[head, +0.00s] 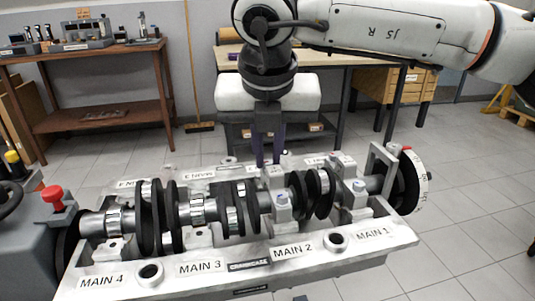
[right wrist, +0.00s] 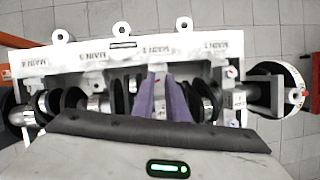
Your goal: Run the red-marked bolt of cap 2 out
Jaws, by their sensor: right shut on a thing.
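The grey crankcase (head: 325,245) lies across the front with the crankshaft (head: 195,212) in it. Cap 2 (head: 274,182) stands over the shaft behind the MAIN 2 label, with a near-side bolt (head: 283,200). My right gripper (head: 268,160) points straight down at the far side of cap 2. In the right wrist view, its purple fingers (right wrist: 159,76) come together at the far end of cap 2, shut on the bolt there. The fingers hide that bolt, and I cannot make out its red mark. My left gripper is not in view.
Cap 1 (head: 356,192) with its bolts stands to the right of cap 2. A flywheel disc (head: 410,183) is at the right end. A red button (head: 52,195) is at the left.

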